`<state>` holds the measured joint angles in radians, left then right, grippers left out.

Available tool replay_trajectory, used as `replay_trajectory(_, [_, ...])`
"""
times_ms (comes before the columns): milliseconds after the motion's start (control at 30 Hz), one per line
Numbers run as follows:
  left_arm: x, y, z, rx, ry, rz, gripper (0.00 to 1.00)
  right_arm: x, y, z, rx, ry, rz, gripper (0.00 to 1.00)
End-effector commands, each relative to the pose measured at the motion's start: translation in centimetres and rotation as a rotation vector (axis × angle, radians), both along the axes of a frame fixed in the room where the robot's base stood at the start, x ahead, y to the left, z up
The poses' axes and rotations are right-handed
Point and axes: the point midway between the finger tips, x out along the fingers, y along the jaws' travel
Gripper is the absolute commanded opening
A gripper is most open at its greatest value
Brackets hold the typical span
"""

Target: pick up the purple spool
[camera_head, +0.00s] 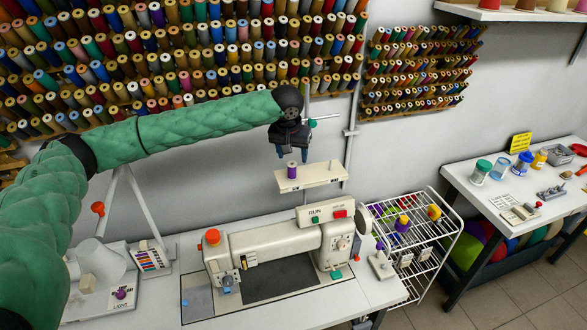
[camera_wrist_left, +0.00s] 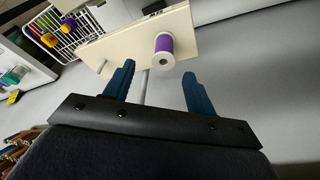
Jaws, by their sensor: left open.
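The purple spool (camera_head: 292,170) stands upright on a small cream shelf (camera_head: 318,178) above the sewing machine. In the left wrist view the spool (camera_wrist_left: 164,44) shows its white end, with the shelf (camera_wrist_left: 110,45) behind it. My left gripper (camera_head: 291,155) is just above the spool in the head view, fingers pointing down. In the left wrist view the blue fingers of my left gripper (camera_wrist_left: 158,80) are apart and empty. The spool lies beyond the fingertips, and the gap between the fingers faces it. My right gripper is not in view.
A sewing machine (camera_head: 275,245) stands on a white table below the shelf. A white wire rack (camera_head: 430,245) with spools is at its right. Racks of thread spools (camera_head: 200,60) cover the wall behind my arm. A second table (camera_head: 510,190) with jars stands at the right.

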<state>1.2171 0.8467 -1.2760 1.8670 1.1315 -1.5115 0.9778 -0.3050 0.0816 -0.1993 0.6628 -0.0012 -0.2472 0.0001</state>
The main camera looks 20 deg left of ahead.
Motion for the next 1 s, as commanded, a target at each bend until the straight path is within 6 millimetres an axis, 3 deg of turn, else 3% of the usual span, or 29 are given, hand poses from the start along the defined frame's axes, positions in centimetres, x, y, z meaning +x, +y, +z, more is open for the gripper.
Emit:
replay_trajectory(167, [0.1, 0.1, -0.2, 0.000, 0.000, 0.001, 0.56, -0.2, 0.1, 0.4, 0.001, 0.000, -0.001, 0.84])
replay_trajectory(367, [0.5, 0.2, -1.7, 0.000, 0.001, 0.000, 0.56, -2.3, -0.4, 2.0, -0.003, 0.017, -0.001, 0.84])
replay_trajectory(633, [1.1, 0.2, -4.6, -0.001, 0.000, 0.001, 0.56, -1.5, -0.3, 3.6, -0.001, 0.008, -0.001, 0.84])
replay_trajectory(933, [1.2, 0.2, -5.1, -0.001, -0.001, 0.000, 0.56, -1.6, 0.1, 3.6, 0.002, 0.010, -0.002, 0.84])
replay_trajectory(1000, [1.2, 0.2, -5.1, -0.001, -0.001, 0.000, 0.44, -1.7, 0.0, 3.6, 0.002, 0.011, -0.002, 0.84])
